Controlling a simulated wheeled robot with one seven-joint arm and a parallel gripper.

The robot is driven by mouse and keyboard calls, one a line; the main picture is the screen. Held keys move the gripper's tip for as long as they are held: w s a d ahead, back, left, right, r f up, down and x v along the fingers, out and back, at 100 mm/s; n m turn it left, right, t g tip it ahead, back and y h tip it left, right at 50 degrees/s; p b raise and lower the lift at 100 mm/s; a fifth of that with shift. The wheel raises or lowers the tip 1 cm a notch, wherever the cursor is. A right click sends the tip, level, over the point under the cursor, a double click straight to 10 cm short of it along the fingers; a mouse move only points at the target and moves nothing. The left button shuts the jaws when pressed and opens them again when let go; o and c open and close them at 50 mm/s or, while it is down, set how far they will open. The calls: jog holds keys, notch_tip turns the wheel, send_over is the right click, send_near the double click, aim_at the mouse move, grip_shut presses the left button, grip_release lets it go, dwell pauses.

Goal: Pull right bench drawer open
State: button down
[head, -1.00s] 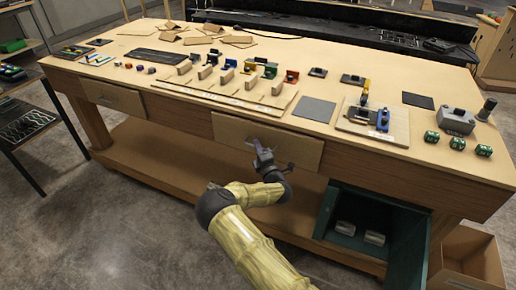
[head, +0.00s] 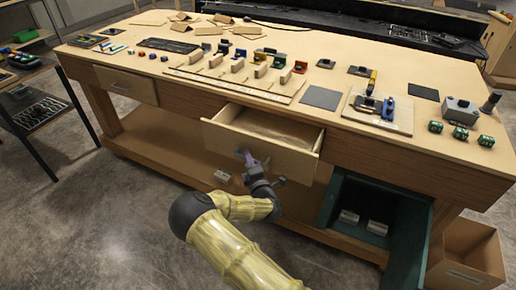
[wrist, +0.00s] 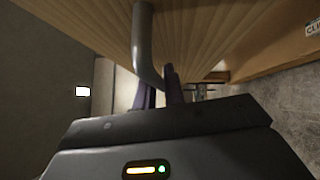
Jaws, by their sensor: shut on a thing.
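The right bench drawer (head: 262,146) stands partly pulled out from the front of the wooden bench (head: 420,160), and its inside looks empty. My gripper (head: 245,155) is at the middle of its front panel, shut on the drawer handle. In the wrist view the grey bar handle (wrist: 143,40) runs down to the purple fingers of my gripper (wrist: 160,90). The fingers hide part of the handle. The left bench drawer (head: 125,86) is shut.
An open green cabinet (head: 375,215) with two pale blocks inside is right of the drawer, its door swung out. A cardboard box (head: 465,255) stands on the floor at the right. The grey floor in front of the bench at left is clear.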

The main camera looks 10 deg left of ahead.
jog(key=s+a, duration=0.3)
jog(key=s, duration=0.6)
jog(key=c, duration=1.5)
grip_release()
jog(key=shift+a, duration=0.1)
jog(key=shift+s, duration=0.15)
jog(key=b+v, duration=0.1)
jog(key=v, duration=1.6)
jog(key=shift+s, duration=0.1)
